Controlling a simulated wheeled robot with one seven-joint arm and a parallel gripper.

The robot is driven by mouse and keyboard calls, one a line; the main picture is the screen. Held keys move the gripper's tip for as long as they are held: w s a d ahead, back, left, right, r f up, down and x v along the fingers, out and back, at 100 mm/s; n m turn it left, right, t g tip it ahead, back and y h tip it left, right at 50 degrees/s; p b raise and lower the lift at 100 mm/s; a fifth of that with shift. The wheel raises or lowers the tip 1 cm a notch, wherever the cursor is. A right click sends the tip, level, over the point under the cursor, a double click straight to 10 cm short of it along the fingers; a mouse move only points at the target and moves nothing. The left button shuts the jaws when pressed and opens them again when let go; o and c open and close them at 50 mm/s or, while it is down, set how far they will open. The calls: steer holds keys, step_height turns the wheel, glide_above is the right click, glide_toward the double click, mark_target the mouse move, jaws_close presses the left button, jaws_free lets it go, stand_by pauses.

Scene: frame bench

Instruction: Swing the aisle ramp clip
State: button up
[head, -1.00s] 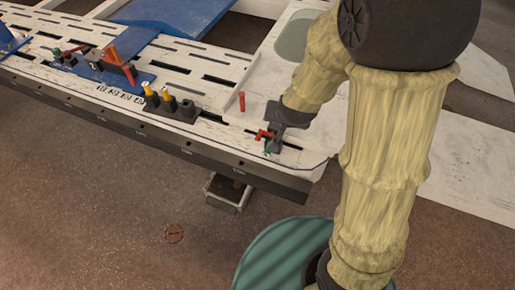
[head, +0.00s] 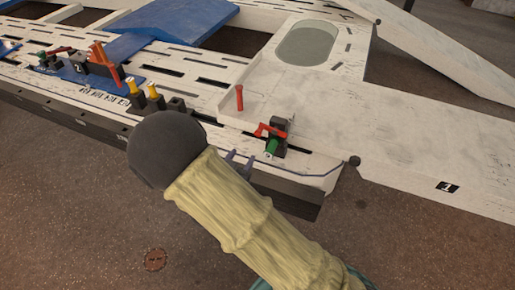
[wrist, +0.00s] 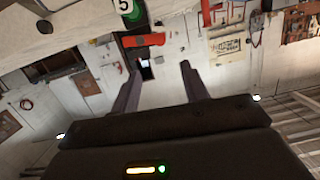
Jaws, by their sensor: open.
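The clip by the ramp plate has a dark body (head: 280,127), a red lever (head: 268,130) and a green part (head: 272,147). It stands on the bench's near right corner. My gripper (head: 240,160) is open and empty, just left of and in front of the clip, apart from it, partly hidden by my arm in the head view. In the wrist view, the two fingers (wrist: 160,82) stand apart with nothing between them. The red lever (wrist: 143,40) and green part (wrist: 130,12), with a "5" label, show beyond the fingertips at the upper left.
A red upright peg (head: 239,97) stands behind the clip. Yellow-topped black fittings (head: 154,97) and an orange-red lever (head: 105,60) on a blue plate lie to the left. A white plate marked 1 (head: 420,160) extends right. Open floor lies in front of the bench.

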mark_target(257, 134)
steer(key=s+f, duration=0.1)
steer(key=a+f+t+h+b, duration=0.1)
steer(key=s+f+t+b, duration=0.1)
steer(key=shift+s+a+f, duration=0.2)
steer(key=shift+s+a, duration=0.1)
steer(key=shift+s, duration=0.05)
steer(key=shift+w, duration=0.1)
steer(key=b+x, duration=0.3)
steer(key=x, duration=0.5)
steer(key=b+x, duration=0.3)
steer(key=x, duration=0.5)
steer(key=shift+w+d, duration=0.25)
steer(key=shift+d, duration=0.05)
steer(key=shift+w+d, duration=0.1)
steer(key=shift+w, duration=0.2)
jaws_close()
steer(key=c, duration=1)
jaws_free()
